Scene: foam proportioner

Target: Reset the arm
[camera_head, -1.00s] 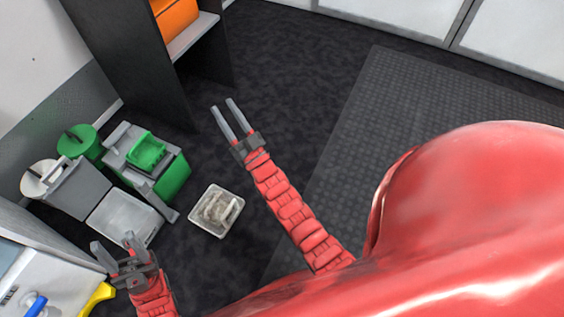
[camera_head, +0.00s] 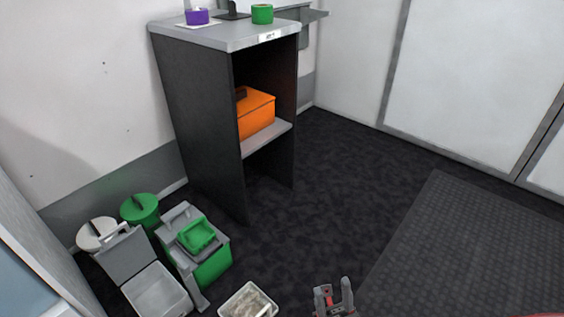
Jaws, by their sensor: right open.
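My right gripper (camera_head: 335,292) shows at the bottom edge of the head view, right of centre. Its two fingers point up in the picture and stand apart with nothing between them. The rest of my right arm is mostly below the frame. My left gripper is not in view.
A dark shelf unit (camera_head: 197,120) with a grey top stands at the back, with an orange box (camera_head: 256,115) on its shelf. At lower left are a green-and-grey bin (camera_head: 212,268), an open grey container (camera_head: 157,293), a green round bin (camera_head: 141,209) and a white tray (camera_head: 232,309). Dark floor (camera_head: 340,190) is clear.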

